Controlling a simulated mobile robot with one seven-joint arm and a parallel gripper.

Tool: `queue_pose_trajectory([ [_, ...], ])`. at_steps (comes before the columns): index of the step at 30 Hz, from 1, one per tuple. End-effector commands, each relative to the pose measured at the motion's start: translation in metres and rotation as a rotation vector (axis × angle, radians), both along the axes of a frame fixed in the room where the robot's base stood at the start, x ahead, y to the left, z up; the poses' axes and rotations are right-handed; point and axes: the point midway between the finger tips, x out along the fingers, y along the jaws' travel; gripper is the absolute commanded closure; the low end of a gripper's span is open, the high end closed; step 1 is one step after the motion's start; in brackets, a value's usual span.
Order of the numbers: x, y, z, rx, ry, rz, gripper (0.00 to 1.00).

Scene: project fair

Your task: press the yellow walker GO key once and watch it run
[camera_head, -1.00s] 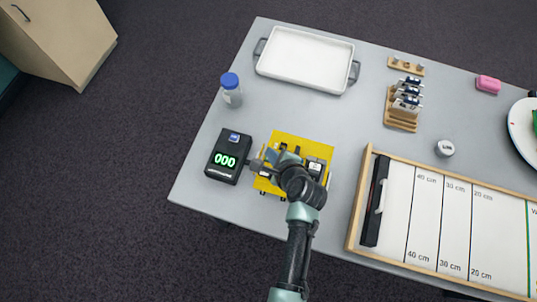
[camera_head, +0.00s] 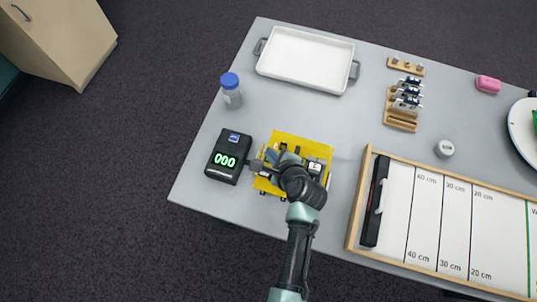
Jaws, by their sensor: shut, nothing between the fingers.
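The yellow walker (camera_head: 300,144) sits on the grey table near its front left corner. My arm reaches over it from the front and covers much of its middle. The GO key cannot be made out; I cannot tell whether the fingertips touch anything.
A blue-capped bottle (camera_head: 231,91) stands behind the display box. A white tray (camera_head: 304,60) lies at the back. A wood-framed board with distance marks (camera_head: 425,220) lies to the right. A wooden rack (camera_head: 402,121) and a small round grey weight (camera_head: 444,149) stand beyond.

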Motion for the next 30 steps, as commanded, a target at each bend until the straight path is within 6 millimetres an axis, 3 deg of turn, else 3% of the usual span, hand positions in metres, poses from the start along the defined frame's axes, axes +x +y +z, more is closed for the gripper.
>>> queue_pose_trajectory([
  [30,0.000,0.000,-0.011,0.000,0.000,0.000,1.00],
])
